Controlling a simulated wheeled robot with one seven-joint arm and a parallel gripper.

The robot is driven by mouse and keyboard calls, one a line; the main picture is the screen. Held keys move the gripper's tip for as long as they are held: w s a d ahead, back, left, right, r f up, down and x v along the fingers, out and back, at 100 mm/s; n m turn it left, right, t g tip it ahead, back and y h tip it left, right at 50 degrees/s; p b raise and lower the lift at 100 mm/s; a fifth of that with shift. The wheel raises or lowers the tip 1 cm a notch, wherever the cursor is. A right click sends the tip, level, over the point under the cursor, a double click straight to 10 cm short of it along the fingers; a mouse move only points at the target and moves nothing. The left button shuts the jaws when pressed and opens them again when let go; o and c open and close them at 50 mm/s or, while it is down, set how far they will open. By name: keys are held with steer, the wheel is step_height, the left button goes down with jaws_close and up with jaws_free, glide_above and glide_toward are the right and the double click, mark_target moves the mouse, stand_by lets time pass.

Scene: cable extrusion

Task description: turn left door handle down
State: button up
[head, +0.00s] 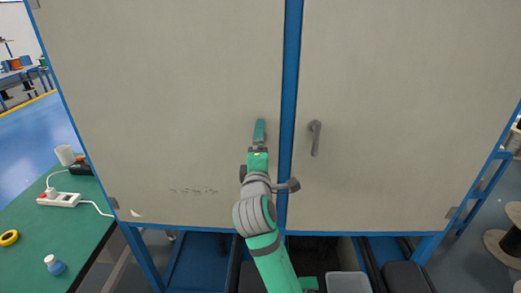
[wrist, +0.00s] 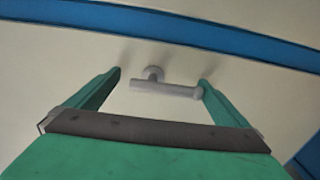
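The left door (head: 160,90) of a beige cabinet is shut. My gripper (head: 259,124) is in front of it, just left of the blue centre post. The left handle does not show in the head view, where my gripper and arm cover part of the door. In the wrist view a grey lever handle (wrist: 165,89) lies between the two green fingers of my gripper (wrist: 159,77). The fingers are apart, one beside each end of the lever. I see no clear grip on it; whether a fingertip touches its right end, I cannot tell.
The right door (head: 410,100) is shut, and its grey handle (head: 315,138) hangs down. The blue centre post (head: 290,70) stands between the doors. A green table (head: 70,225) with a power strip (head: 60,198) is at the left. A grey bin (head: 348,283) is below the cabinet.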

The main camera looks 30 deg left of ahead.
steer(key=shift+d, duration=0.1)
steer(key=shift+s+d, duration=0.1)
steer(key=shift+s, duration=0.25)
steer(key=v, duration=1)
steer(key=s+d+f+m+h, duration=0.1)
steer(key=s+d+f+m, duration=0.35)
steer(key=f, duration=0.45)
steer(key=s+d+f+m+h, duration=0.2)
steer(key=s+d+f+m, duration=0.1)
steer(key=d+f+m, duration=0.4)
steer(key=s+d+f+m+h, duration=0.15)
steer(key=s+f+m, duration=0.3)
steer(key=f, duration=0.55)
steer(key=s+d+f+m+h, duration=0.1)
steer(key=s+d+f+m, duration=0.1)
steer(key=s+d, duration=0.3)
steer(key=s+d+f+m+h, duration=0.1)
steer(key=s+d+f+m, duration=0.2)
steer(key=s, duration=0.8)
steer(key=s+d+f+m+g+h, duration=0.1)
steer(key=s+d+f+m, duration=0.1)
steer(key=s+d, duration=0.4)
steer(key=shift+s+d+f, duration=0.3)
steer(key=shift+s+f, duration=0.3)
steer(key=shift+s, duration=0.5)
